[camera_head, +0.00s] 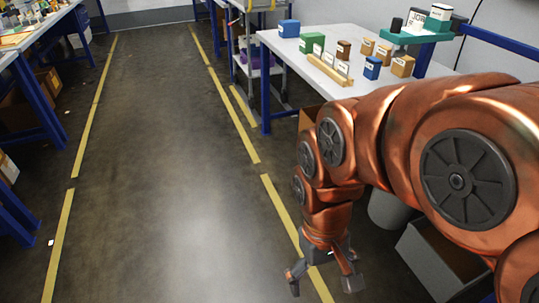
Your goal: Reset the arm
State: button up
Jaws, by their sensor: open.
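My arm, copper-coloured, reaches in from the right side of the head view and bends downward. My gripper (324,282) hangs low over the floor near the bottom of the view, beside the yellow line on the right. Its two fingers are spread apart and nothing shows between them.
A white table (273,40) with blue legs stands at upper right, bearing several small boxes, a wooden rack (330,70) and a teal stand (410,36). A grey bin (428,262) is on the floor right of my gripper. The grey aisle floor (160,170) is clear. Workbenches line the left.

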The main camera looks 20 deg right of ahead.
jog(key=s+p+v, duration=0.2)
jog(key=p+v, duration=0.8)
jog(key=s+r+p+v, duration=0.1)
jog(key=s+p+v, duration=0.1)
jog(key=p+v, duration=0.8)
jog(key=shift+s+r+t+p, duration=0.4)
jog(key=shift+s+r, duration=0.3)
jog(key=shift+r, duration=0.1)
